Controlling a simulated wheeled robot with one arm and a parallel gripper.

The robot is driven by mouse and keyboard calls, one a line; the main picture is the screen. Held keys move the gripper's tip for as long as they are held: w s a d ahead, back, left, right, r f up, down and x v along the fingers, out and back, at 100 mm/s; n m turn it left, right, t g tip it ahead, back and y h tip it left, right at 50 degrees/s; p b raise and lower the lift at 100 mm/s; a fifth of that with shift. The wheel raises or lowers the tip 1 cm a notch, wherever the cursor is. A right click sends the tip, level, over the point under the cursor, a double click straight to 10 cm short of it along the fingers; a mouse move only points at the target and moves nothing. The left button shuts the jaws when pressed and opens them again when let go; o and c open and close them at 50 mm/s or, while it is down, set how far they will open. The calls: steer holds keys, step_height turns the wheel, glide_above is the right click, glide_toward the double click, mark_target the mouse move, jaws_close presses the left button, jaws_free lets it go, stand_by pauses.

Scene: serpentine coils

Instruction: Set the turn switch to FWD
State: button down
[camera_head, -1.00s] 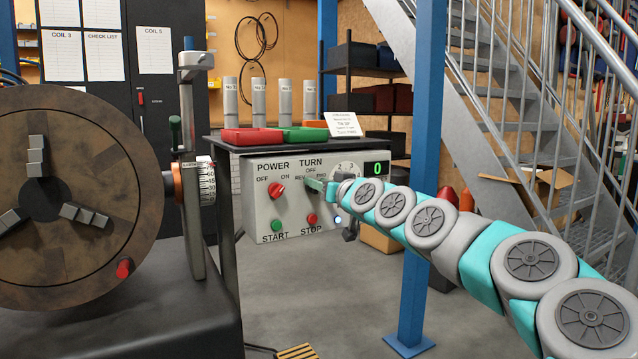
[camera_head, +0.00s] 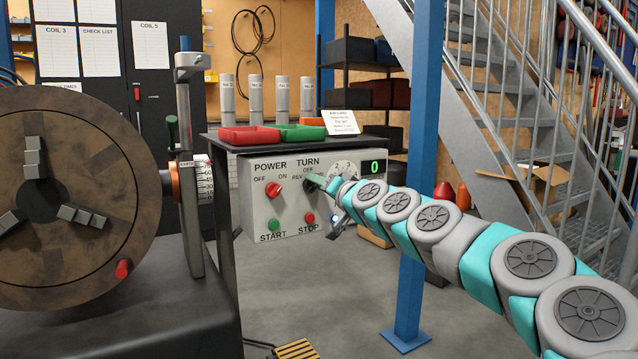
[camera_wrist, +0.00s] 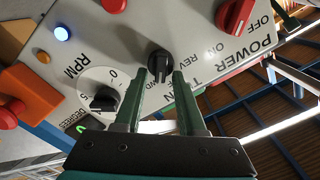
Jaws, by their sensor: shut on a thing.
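The control panel (camera_head: 262,211) carries the turn switch, a black knob (camera_wrist: 159,66) below the TURN label. In the wrist view the knob sits at the tips of my gripper (camera_wrist: 162,78), whose two green fingers are shut on it. In the head view my gripper (camera_head: 316,182) reaches the panel from the right and partly covers the switch (camera_head: 308,186) and its labels. REV shows beside the knob in the wrist view, and FWD is partly hidden by a finger. I cannot tell which mark the knob points to.
The red POWER knob (camera_head: 274,190), green START button (camera_head: 274,225) and red STOP button (camera_head: 309,218) are close by on the panel. An RPM dial (camera_wrist: 103,98) and a lit blue button (camera_wrist: 62,33) are also near. A blue post (camera_head: 421,150) stands behind my arm.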

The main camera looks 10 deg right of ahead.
steer(key=shift+f, duration=0.1)
steer(key=c, duration=0.9)
jaws_free()
steer(key=shift+o, duration=0.2)
steer(key=shift+s, duration=0.1)
steer(key=v, duration=0.7)
steer(key=shift+s, duration=0.3)
steer(key=shift+d, duration=0.1)
